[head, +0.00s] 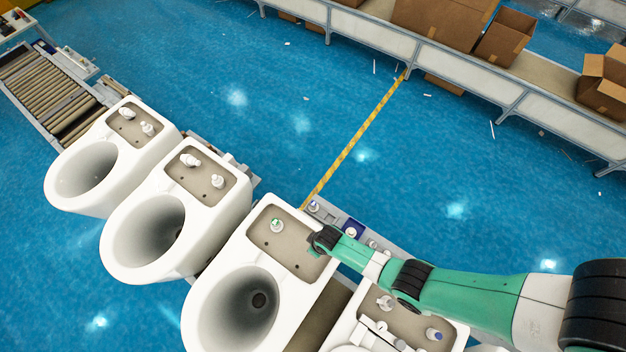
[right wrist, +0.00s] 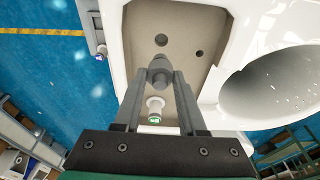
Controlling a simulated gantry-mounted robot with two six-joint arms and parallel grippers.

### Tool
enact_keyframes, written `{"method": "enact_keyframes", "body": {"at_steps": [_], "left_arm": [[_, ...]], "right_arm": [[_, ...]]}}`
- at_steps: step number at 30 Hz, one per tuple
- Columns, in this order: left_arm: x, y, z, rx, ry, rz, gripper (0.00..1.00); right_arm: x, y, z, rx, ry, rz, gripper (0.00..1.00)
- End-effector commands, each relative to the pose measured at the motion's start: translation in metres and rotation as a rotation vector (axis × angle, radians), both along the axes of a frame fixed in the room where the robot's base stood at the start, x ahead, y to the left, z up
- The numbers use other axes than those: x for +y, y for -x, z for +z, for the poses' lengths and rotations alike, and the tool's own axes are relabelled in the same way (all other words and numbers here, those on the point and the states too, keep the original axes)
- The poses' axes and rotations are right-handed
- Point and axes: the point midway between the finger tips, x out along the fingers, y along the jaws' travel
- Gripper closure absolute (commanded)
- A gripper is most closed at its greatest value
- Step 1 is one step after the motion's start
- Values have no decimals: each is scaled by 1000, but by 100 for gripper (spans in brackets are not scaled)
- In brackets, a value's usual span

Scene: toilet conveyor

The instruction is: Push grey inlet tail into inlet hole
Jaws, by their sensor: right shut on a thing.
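My right gripper (head: 322,241) is over the right end of the sunken deck of the third toilet (head: 235,300) from the left. In the right wrist view the right gripper (right wrist: 160,78) is shut on the grey inlet tail (right wrist: 160,70). The tail's tip points toward a round dark hole (right wrist: 161,40) in the beige deck, with a small gap between them in the picture. The exact height above the deck cannot be told. A smaller hole (right wrist: 199,53) lies to its right. The gripper hides the tail in the head view. My left gripper is not in view.
A white fitting with a green top (head: 277,225) stands in the same deck; it shows between the fingers in the right wrist view (right wrist: 155,108). Two toilets (head: 180,215) stand to the left, another (head: 385,325) to the right. Cardboard boxes (head: 505,38) sit on a far conveyor.

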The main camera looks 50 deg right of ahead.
Motion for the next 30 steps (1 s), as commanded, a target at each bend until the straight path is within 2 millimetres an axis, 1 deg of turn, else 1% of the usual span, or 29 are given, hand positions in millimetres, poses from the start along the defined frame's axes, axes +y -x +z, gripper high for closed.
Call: {"method": "enact_keyframes", "body": {"at_steps": [2, 7, 16, 21, 30], "left_arm": [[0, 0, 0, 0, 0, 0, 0], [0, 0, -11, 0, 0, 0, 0], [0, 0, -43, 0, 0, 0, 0], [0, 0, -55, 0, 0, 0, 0], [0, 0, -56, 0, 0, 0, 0]], "right_arm": [[0, 0, 0, -1, 0, -10, 100], [0, 0, -11, -1, 0, -9, 100], [0, 0, -44, -1, 0, -9, 100], [0, 0, -56, -1, 0, -9, 100], [0, 0, -58, -1, 0, -9, 100]]}}
